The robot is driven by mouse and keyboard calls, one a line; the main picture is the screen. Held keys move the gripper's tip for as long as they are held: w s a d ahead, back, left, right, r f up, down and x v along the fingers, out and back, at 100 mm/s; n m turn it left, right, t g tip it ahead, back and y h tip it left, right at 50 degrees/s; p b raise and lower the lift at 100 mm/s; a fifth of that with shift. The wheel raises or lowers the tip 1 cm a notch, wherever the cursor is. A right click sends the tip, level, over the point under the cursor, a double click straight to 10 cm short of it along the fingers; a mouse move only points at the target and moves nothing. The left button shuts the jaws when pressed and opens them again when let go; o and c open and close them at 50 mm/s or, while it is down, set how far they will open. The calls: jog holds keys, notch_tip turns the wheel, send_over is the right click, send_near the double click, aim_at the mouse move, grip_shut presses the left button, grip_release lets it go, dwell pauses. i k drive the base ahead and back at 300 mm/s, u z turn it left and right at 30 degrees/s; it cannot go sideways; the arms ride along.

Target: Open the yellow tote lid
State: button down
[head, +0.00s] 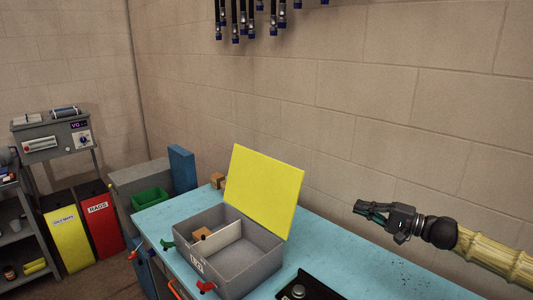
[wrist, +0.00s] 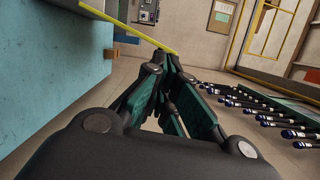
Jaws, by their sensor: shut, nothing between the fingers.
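The yellow lid (head: 264,190) stands raised and leans slightly back at the rear edge of the grey tote (head: 265,272). The tote's top is open, and a divider and a small brown item (head: 202,234) show inside. My gripper (head: 362,208) is shut and empty, in the air to the right of the lid and apart from it. In the wrist view my gripper's fingers (wrist: 170,60) are together, and a yellow edge (wrist: 150,38), likely the lid, crosses just beyond them.
The tote sits on a blue bench (head: 345,262). A black tray (head: 312,290) lies in front right of the tote. A green bin (head: 150,198) and a blue box (head: 182,168) stand left. Hoses (head: 255,18) hang on the block wall. The bench's right part looks mostly clear.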

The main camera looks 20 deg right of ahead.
aim_at(266, 189)
jog(key=i, duration=1)
